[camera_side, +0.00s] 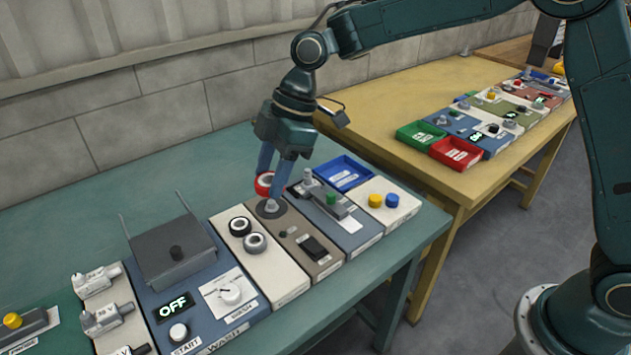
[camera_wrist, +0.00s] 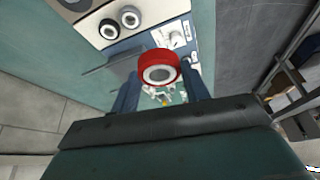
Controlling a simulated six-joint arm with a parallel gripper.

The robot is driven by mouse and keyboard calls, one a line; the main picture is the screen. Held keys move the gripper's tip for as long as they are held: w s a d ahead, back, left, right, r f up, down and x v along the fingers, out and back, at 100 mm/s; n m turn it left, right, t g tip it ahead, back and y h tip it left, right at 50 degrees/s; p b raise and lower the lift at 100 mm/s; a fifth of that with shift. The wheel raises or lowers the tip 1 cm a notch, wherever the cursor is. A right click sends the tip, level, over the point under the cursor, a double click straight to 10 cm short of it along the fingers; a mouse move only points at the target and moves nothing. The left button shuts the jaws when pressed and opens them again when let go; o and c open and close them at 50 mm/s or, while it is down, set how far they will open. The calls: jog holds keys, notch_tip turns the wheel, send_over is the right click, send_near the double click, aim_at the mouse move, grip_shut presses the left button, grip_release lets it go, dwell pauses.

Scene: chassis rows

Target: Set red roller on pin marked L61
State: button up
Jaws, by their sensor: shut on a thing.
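The red roller (camera_side: 264,184), with a white centre, is held between the fingers of my gripper (camera_side: 272,186). It is tilted and raised above the modules. In the wrist view the red roller (camera_wrist: 158,59) sits between both fingertips, its round face toward the camera. A grey pin on a dark round base (camera_side: 271,209) stands on a brown-grey module, just below and slightly right of the roller in the side view. The roller appears apart from it. I cannot read a mark L61 on any pin.
A blue tray (camera_side: 343,173) and a white module with yellow and blue knobs (camera_side: 385,203) are right. A yellow table (camera_side: 440,95) stands beyond.

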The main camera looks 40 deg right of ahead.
jog(key=w+d+f, duration=0.4)
jog(key=w+d, duration=0.5)
send_over(309, 171)
jog(key=f, duration=0.3)
jog(key=shift+w+d+f, duration=0.25)
jog(key=shift+f, duration=0.15)
jog(key=shift+f, duration=0.2)
jog(key=shift+f, duration=4.2)
jog(key=o, duration=1.1)
jog(key=shift+c, duration=0.2)
